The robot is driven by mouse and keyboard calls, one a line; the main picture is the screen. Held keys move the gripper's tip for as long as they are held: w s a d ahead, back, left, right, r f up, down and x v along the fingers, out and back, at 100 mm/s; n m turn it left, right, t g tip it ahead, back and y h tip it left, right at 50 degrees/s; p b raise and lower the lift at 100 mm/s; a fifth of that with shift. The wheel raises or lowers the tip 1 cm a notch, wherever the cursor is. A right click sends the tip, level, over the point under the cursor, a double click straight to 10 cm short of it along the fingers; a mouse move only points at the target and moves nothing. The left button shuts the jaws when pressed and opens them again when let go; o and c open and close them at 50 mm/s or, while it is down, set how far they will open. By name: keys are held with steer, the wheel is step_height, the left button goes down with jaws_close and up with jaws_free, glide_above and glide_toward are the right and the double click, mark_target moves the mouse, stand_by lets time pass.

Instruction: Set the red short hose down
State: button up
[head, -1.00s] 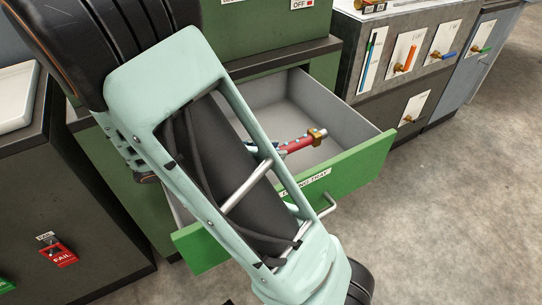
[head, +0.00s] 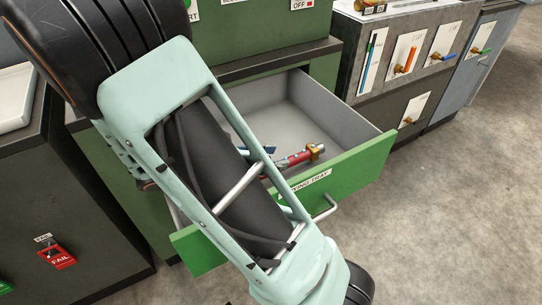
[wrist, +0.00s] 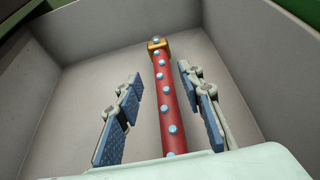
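The red short hose (wrist: 171,100) has pale blue dots and a brass fitting at its far end. In the wrist view it lies between my gripper's two blue-padded fingers, with a gap on each side. My gripper (wrist: 160,110) is open around the hose. In the head view the hose (head: 294,159) is inside the open green drawer (head: 362,168), seemingly on its floor. My arm covers the hose's near end and most of my gripper there; one blue finger pad shows beside the arm.
Grey drawer walls (wrist: 75,50) surround my gripper. The drawer's green front carries a label and a metal handle (head: 326,209). Its far right floor is clear. A grey cabinet with hoses on white cards (head: 406,52) stands to the right.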

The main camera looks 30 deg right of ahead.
steer(key=shift+r, duration=0.25)
steer(key=p+v, duration=0.1)
steer(key=v, duration=0.3)
steer(key=p+v, duration=0.2)
steer(key=v, duration=0.1)
steer(key=p+v, duration=0.1)
steer(key=v, duration=0.3)
steer(key=shift+a+r, duration=0.1)
steer(key=shift+r, duration=0.4)
steer(key=shift+a+r, duration=0.1)
steer(key=shift+a, duration=0.3)
